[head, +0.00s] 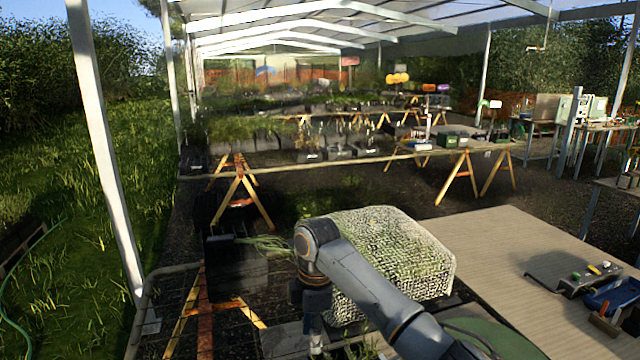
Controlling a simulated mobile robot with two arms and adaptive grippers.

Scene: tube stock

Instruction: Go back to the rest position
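My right arm reaches in from the bottom right and bends down at a grey joint near the middle of the head view. My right gripper (315,342) points down at the bottom edge, low over the dark stock beside a mesh-covered block (390,250). Its fingers are too small and cut off to tell whether they are open or shut, or whether they hold anything. My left gripper is not in view.
A wooden tabletop (520,255) lies at the right, mostly bare, with a grey tray (575,274) and a blue bin (612,296) at its right end. A dark pot (236,265) stands left of my arm. Trestle benches (350,160) with plants stand behind.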

